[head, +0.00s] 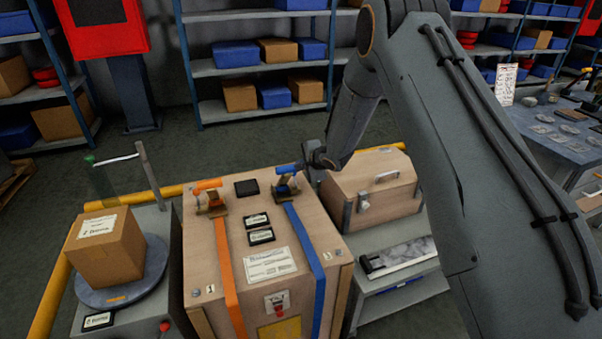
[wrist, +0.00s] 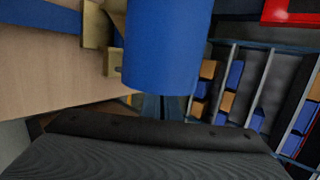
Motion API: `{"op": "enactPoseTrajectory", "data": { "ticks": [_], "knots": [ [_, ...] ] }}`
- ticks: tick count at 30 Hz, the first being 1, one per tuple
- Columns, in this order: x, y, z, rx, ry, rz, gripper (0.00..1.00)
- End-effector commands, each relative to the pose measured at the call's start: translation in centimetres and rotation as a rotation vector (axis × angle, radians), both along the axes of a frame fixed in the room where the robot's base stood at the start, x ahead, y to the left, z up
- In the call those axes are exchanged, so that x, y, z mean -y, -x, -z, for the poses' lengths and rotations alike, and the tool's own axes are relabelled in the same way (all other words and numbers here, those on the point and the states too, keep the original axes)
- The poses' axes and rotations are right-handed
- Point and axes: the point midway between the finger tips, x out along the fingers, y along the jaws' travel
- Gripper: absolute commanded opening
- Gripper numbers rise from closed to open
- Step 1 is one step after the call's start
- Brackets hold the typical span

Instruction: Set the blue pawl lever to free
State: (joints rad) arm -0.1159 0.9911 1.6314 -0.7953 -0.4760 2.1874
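The blue pawl lever (head: 287,168) sits on the blue strap's ratchet at the top right of the wooden crate (head: 262,225). Its handle points left-to-right, roughly level, in the head view. My gripper (head: 312,156) is at the handle's right end, small and dark there. In the wrist view the blue handle (wrist: 165,45) fills the upper middle, very close. A dark ridged part of my gripper (wrist: 160,140) spans the bottom, with a narrow gap visible below the handle. A second finger does not show, so I cannot tell whether the gripper is open or touching the handle.
An orange lever (head: 207,184) and orange strap (head: 228,262) are on the crate's left. A wooden case (head: 370,190) with a handle stands close right. A cardboard box (head: 105,247) on a round plate stands left. A yellow rail (head: 165,192) runs behind.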

Motion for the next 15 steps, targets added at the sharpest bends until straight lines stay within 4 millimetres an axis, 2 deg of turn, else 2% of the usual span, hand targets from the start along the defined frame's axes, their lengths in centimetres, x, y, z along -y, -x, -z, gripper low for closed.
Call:
{"op": "enactPoseTrajectory", "data": {
  "ticks": [15],
  "knots": [
    [2.0, 2.2, -5.6, 0.003, 0.000, -0.001, 0.00]
  ]
}}
